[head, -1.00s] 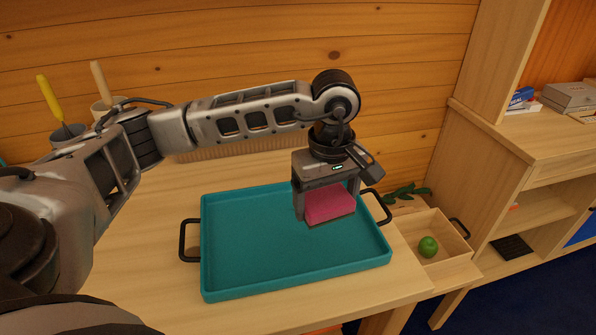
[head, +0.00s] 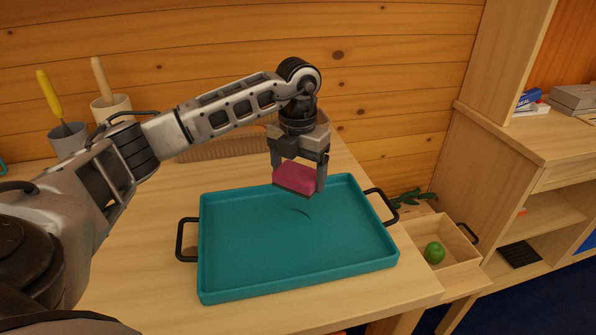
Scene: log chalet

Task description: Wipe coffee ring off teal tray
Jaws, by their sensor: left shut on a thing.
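The teal tray (head: 250,277) with dark side handles lies on the wooden table. A short dark curved mark (head: 300,212), part of the coffee ring, shows on the tray floor just below the gripper; whether more of it is hidden I cannot tell. My left gripper (head: 298,178) is shut on a pink sponge (head: 296,179) with a darker underside. It holds the sponge over the tray's back part, seemingly above the floor. My right gripper is not in view.
Two cups with a yellow-handled tool (head: 49,95) and a wooden-handled one (head: 101,78) stand at the back left. An open drawer (head: 458,262) with a green ball (head: 434,252) is right of the tray. The table (head: 130,270) left of the tray is bare.

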